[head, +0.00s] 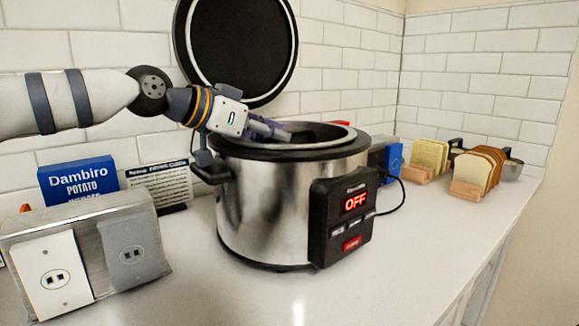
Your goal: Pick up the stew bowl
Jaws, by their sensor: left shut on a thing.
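A silver slow cooker (265,205) stands on the counter with its round lid (238,45) raised behind it. My left gripper (287,134) comes in from the left and reaches over the cooker's rim into its mouth. It is shut on a dark thing (325,131) at the opening, which seems to be the stew bowl. Most of that thing is hidden by the rim and my gripper, so its full shape cannot be seen. The cooker's front panel reads OFF. My right gripper is not in view.
A blue Dambiro potato box (78,180) and a silver outlet box (160,235) stand at left. Sliced bread in a wooden holder (466,189) and a yellow sliced block (430,155) stand at right. The counter's front right (430,245) is clear.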

